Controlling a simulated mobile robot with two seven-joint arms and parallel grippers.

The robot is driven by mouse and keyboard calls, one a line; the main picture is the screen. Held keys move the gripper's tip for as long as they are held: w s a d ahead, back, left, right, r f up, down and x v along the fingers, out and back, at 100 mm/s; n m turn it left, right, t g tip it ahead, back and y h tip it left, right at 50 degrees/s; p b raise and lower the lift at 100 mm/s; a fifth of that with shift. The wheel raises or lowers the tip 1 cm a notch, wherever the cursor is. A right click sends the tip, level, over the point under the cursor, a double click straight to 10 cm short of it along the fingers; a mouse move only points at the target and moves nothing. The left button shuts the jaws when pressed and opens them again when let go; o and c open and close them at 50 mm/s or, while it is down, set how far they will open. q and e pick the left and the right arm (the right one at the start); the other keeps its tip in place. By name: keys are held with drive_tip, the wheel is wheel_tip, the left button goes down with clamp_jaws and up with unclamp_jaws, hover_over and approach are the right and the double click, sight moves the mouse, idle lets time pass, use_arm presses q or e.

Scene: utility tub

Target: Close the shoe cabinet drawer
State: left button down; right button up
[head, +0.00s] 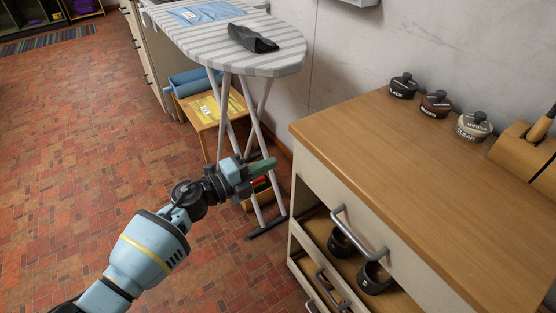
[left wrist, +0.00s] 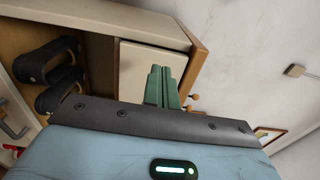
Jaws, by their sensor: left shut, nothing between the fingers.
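The shoe cabinet (head: 420,170) has a wooden top and cream sides, and stands at the right in the head view. Its upper cream front carries a grey bar handle (head: 358,235). Below that front, an open space shows two black rounded items (head: 375,279) inside; I cannot tell how far the drawer is pulled out. A lower handle (head: 328,288) shows beneath. My left gripper (head: 264,168), with green fingers, is shut and empty, left of the cabinet and apart from it. In the left wrist view its fingers (left wrist: 163,88) are together in front of a cream panel (left wrist: 140,72). My right gripper is not in view.
Several round lidded pots (head: 473,125) and a wooden holder (head: 524,150) stand on the cabinet top. The brick floor (head: 75,140) at left is clear.

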use_arm(q)
drive_tip(key=v, duration=0.8)
drive_tip(key=shift+a+f+p, duration=0.2)
drive_tip(key=shift+a+p, duration=0.1)
drive_tip(key=shift+p, duration=0.15)
drive_tip(key=shift+s, duration=0.15)
